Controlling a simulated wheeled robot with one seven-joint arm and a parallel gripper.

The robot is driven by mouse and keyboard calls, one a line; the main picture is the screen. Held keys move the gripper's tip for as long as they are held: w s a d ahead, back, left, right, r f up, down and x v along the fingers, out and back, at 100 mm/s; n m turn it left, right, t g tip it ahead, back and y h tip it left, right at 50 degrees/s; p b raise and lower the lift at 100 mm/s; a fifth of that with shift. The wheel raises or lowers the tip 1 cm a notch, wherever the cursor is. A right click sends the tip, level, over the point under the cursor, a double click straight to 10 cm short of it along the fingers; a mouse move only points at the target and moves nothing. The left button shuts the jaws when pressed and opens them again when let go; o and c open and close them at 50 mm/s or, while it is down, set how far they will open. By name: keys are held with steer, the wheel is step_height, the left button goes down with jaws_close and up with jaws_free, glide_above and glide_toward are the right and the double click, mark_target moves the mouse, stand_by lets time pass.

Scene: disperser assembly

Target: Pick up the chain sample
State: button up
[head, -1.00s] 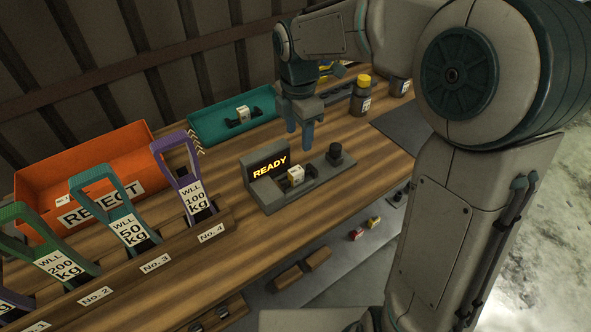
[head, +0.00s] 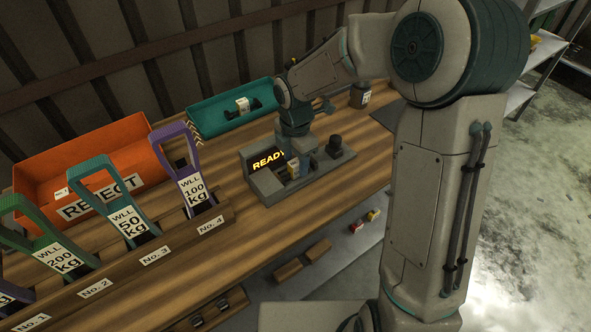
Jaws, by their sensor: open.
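A small chain sample (head: 293,169) with a pale and yellow tag sits on the grey test device, in front of its "READY" screen. My gripper (head: 304,167) is open and lowered over the device. Its blue-grey fingers are right at the sample and partly cover it. I cannot tell whether they touch it. A similar tagged piece with dark ends (head: 243,104) lies in the teal tray (head: 205,129) behind.
The grey device (head: 266,191) has a dark knob (head: 335,142) at its right end. An orange REJECT bin (head: 110,200) and a rack of labelled coloured slings (head: 190,180) stand to the left. A bottle (head: 360,96) stands beyond my arm.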

steer(key=shift+f, duration=0.8)
jaws_close()
steer(key=shift+r, duration=0.2)
